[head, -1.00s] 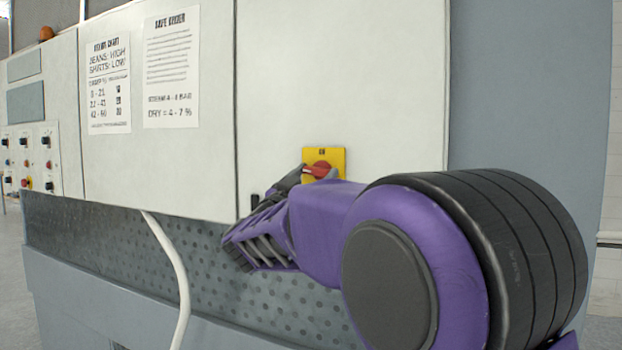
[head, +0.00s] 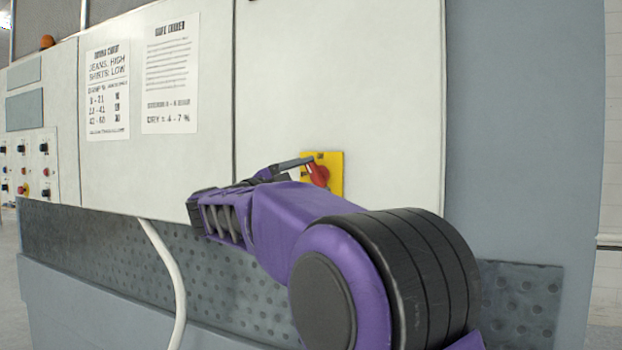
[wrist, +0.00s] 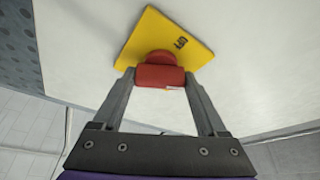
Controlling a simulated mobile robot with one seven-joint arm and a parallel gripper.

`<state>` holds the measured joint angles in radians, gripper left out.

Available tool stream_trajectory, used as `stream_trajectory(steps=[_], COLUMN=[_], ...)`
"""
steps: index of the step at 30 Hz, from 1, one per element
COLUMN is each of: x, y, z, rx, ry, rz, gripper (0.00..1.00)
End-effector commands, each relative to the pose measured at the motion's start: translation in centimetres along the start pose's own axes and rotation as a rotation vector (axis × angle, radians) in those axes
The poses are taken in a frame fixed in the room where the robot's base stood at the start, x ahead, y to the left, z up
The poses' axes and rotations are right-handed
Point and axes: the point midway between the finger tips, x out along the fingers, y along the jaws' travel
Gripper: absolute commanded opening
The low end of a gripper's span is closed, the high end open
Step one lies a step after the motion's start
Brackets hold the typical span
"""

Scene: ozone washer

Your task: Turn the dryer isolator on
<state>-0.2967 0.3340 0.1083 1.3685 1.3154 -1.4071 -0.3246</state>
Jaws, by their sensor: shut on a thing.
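The dryer isolator is a red rotary knob (head: 319,174) on a yellow square plate (head: 335,165), fixed to the white cabinet door. In the wrist view the red knob (wrist: 160,77) sits between my two dark fingers, in front of the yellow plate (wrist: 150,38). My gripper (wrist: 160,80) is shut on the knob, a finger at each side. In the head view my gripper (head: 308,165) reaches the knob from the left, and my purple wrist hides the plate's lower part. Dark lettering shows on the plate, too small to read surely.
Two printed sheets (head: 108,92) (head: 170,75) hang on the panel to the left. A control panel with several knobs (head: 28,166) is at the far left. A white hose (head: 168,265) runs down the dotted grey lower panel. The door around the plate is clear.

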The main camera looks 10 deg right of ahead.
Motion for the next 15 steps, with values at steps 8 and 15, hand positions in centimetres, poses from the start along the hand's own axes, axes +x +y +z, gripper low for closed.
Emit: stream_trajectory(steps=[8, 15], x=[0.03, 0.03], y=[-0.20, -0.21], z=[-0.02, -0.02], rx=[0.229, 0.378], ry=[-0.001, 0.000], rz=[0.096, 0.159], gripper=[0.19, 0.19])
